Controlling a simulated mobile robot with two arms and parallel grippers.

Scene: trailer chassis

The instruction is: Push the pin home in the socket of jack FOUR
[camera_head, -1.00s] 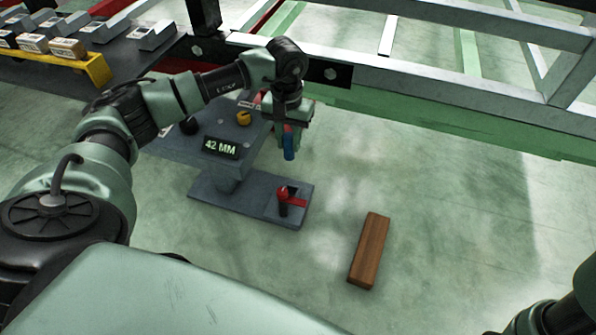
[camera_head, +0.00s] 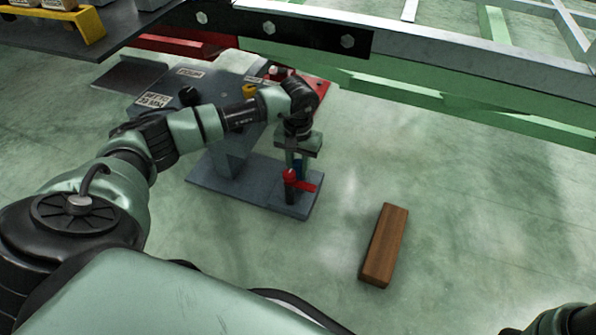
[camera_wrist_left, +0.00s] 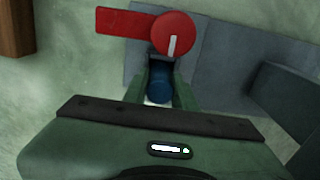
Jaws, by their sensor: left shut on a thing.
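My left gripper (camera_head: 298,158) points down over a grey base plate (camera_head: 235,188), shut on a blue cylindrical piece, which looks like the pin (camera_head: 299,170). The pin also shows between the fingers in the left wrist view (camera_wrist_left: 160,84). Right beside it stands a dark post with a round red cap (camera_head: 290,174) and a red flag (camera_head: 308,187). The cap (camera_wrist_left: 174,34) has a white mark. The pin's lower end and any socket under it are hidden, so I cannot tell how deep it sits. My right gripper is out of view.
A grey stand with a black knob (camera_head: 188,95) and labels rises behind my left arm. A wooden block (camera_head: 384,245) lies on the floor to the right. A trailer frame rail (camera_head: 440,65) crosses the back. The floor on the right is mostly clear.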

